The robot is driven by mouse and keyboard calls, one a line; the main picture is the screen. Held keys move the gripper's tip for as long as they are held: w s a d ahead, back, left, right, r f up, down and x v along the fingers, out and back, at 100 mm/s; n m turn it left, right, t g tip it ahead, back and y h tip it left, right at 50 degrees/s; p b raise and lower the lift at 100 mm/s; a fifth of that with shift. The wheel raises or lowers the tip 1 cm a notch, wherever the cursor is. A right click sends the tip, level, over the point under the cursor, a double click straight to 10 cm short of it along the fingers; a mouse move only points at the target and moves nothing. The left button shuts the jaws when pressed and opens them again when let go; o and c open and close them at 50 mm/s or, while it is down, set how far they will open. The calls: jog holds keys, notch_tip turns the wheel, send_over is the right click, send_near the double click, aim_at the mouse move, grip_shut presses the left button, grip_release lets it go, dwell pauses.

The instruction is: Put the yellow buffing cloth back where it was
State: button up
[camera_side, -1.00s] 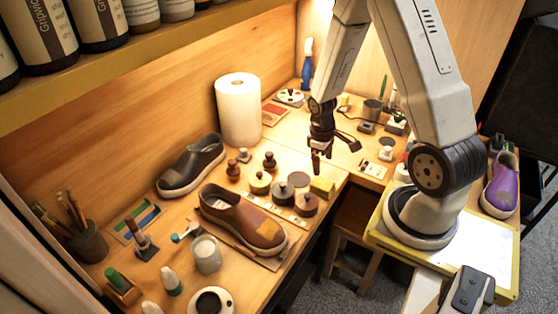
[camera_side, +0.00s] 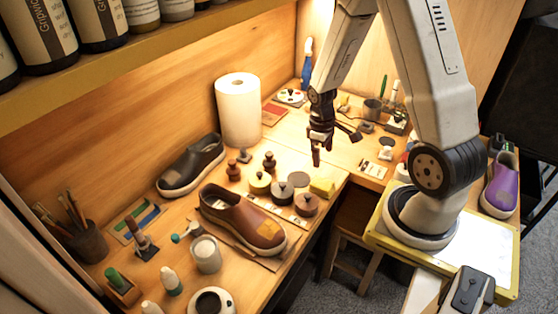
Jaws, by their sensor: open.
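A yellow folded piece that looks like the buffing cloth (camera_side: 322,187) lies near the front edge of the bench, at the right end of the row of round tins. My gripper (camera_side: 316,160) hangs above it, fingers pointing down, with a visible gap between them and the cloth. The gripper is open and holds nothing that I can see. The brown shoe (camera_side: 235,215) sits to the left on a flat board, with a yellowish patch near its toe.
Round tins (camera_side: 282,191) stand close to the cloth's left. A paper roll (camera_side: 239,108) stands behind. A grey shoe (camera_side: 190,165) lies at the left. The side bench at right holds small tools and a cup (camera_side: 372,109). A stool (camera_side: 350,240) is below the edge.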

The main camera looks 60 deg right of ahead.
jog(key=a+r+t, duration=0.2)
jog(key=a+r, duration=0.3)
jog(key=a, duration=0.3)
jog(key=a+r+t, duration=0.2)
jog(key=a+r, duration=0.3)
jog(key=a, duration=0.4)
jog(key=shift+w+a+r, duration=0.2)
jog(key=shift+w+a, duration=0.05)
jog(key=shift+w, duration=0.1)
dwell(0.4)
